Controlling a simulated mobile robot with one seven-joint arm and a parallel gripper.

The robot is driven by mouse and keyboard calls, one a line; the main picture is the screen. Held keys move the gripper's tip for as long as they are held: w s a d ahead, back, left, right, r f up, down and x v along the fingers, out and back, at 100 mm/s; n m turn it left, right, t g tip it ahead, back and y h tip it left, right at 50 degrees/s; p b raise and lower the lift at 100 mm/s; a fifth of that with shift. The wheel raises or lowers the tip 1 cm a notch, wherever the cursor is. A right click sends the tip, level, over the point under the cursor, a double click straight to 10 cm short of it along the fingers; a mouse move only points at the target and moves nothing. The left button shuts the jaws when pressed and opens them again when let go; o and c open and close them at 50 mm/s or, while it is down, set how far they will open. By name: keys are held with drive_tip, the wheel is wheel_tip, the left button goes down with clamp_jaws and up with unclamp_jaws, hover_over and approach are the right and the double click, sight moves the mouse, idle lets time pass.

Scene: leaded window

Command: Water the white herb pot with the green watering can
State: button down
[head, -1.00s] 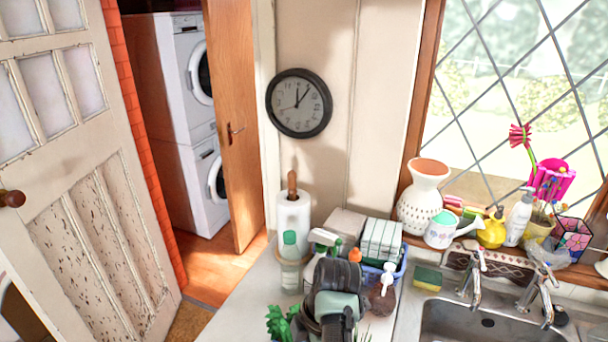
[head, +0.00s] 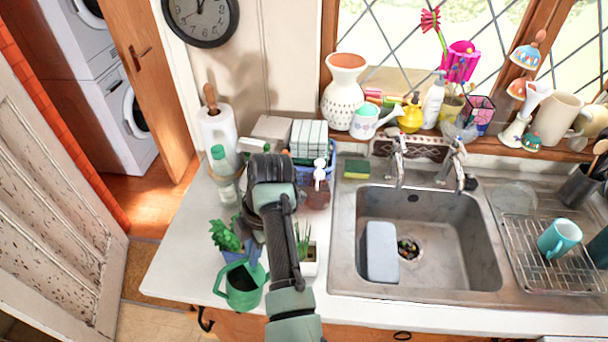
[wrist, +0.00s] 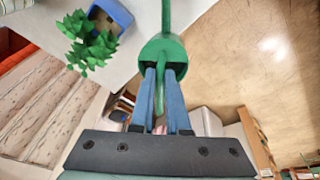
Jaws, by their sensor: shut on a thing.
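The green watering can (head: 242,288) is at the front left of the counter in the head view, its open top facing up. In the wrist view the can (wrist: 163,47) is at the fingertips, its spout running to the top edge. My gripper (wrist: 163,74) is shut on the can's handle, which shows between the two blue fingers. In the head view my arm hides most of the grip. I cannot tell whether the can touches the counter. The white herb pot (head: 309,267), with thin green leaves, stands to the right of the can, partly behind my arm.
A blue pot (head: 227,255) with a leafy herb stands just behind the can; it also shows in the wrist view (wrist: 112,12). The sink (head: 430,240) lies to the right. Bottles, a paper roll (head: 217,135) and a blue crate (head: 325,172) crowd the back.

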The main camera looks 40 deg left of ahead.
drive_tip(key=shift+w+d+r+g, duration=0.1)
drive_tip(key=shift+w+r+g, duration=0.4)
drive_tip(key=shift+r, duration=0.1)
drive_tip(key=shift+w+r+b, duration=0.1)
drive_tip(key=shift+r+b, duration=0.15)
drive_tip(key=shift+b, duration=0.15)
idle(1.2)
idle(0.5)
drive_tip(key=shift+s+a+f+t+p, duration=0.2)
drive_tip(key=shift+s+f+t+p, duration=0.2)
drive_tip(key=shift+s+f+t, duration=0.5)
drive_tip(key=shift+w, duration=0.1)
wheel_tip(320, 180, up, 6)
drive_tip(key=p, duration=0.5)
drive_tip(key=shift+f, duration=0.15)
